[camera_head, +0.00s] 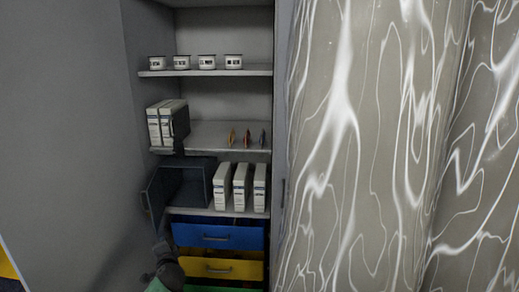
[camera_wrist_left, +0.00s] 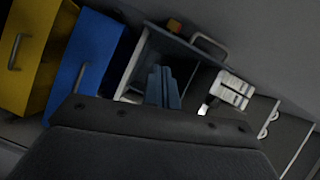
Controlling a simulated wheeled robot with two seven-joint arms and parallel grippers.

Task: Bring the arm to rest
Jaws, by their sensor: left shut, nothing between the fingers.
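My left arm (camera_head: 168,270) comes in at the lower left of the head view, in front of the drawers. My left gripper (camera_wrist_left: 164,72) shows in the middle of the left wrist view, with its grey-blue fingers together and nothing between them. In the head view its fingertips are too dark to make out clearly. It is in front of the dark open compartment (camera_head: 182,187), whose panel with a handle (camera_wrist_left: 208,46) stands open on the left. I cannot tell whether the gripper touches it. My right gripper is not in view.
The shelves hold several white cups (camera_head: 207,62), white binders (camera_head: 241,186), grey-sided files (camera_head: 167,122) and small coloured items (camera_head: 247,137). Below are a blue drawer (camera_head: 217,234) and a yellow drawer (camera_head: 219,268). A patterned surface (camera_head: 375,150) fills the right. A bare wall (camera_head: 65,120) is left.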

